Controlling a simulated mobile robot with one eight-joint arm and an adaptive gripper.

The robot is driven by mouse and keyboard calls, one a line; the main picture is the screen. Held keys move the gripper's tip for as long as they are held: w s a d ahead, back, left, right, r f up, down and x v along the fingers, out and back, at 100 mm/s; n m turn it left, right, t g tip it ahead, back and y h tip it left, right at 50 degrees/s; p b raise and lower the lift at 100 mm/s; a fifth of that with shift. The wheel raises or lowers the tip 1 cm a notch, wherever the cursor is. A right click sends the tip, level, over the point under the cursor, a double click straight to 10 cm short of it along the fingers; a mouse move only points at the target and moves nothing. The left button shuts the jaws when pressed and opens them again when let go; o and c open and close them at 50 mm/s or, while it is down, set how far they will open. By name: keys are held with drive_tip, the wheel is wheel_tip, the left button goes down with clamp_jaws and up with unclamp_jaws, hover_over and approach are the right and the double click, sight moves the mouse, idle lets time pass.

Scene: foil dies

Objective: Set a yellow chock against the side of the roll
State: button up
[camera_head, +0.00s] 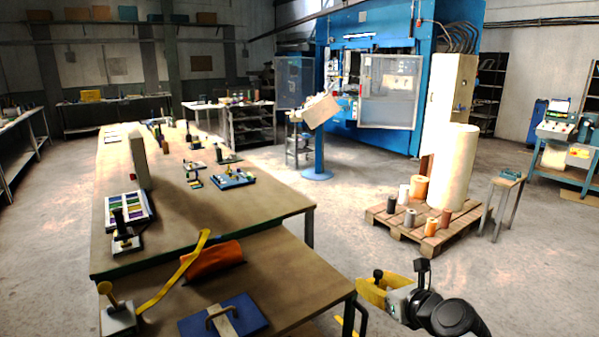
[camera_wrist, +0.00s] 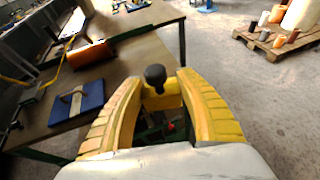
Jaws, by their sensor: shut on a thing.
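My gripper (camera_wrist: 160,108) is shut on a yellow chock (camera_wrist: 163,97) with a black knob on top, held between its two curved yellow fingers. In the head view my gripper (camera_head: 371,290) is at the lower right, off the bench's right edge and over the floor. The black knob shows there too; fingers and chock are hard to tell apart. A large cream roll (camera_head: 452,170) stands upright on a wooden pallet (camera_head: 400,228), well beyond my gripper. The roll's lower part shows at the top right of the wrist view (camera_wrist: 301,14). The chock is apart from it.
Several small rolls stand on the pallet's front part. The bench (camera_head: 285,270) at left holds an orange bundle (camera_head: 215,260), a yellow strap and a blue plate with a handle (camera_head: 235,318). A small stool (camera_head: 505,190) stands right of the pallet. Floor between bench and pallet is clear.

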sight(381, 285)
drive_tip(key=shift+s+d+r+m+h, duration=0.2)
drive_tip(key=shift+s+d, duration=0.2)
drive_tip(key=shift+s, duration=0.25)
drive_tip(key=shift+s+d+r+m+h, duration=0.1)
drive_tip(key=shift+s+d+r, duration=0.1)
drive_tip(key=shift+s+d, duration=0.3)
drive_tip(key=shift+a, duration=0.15)
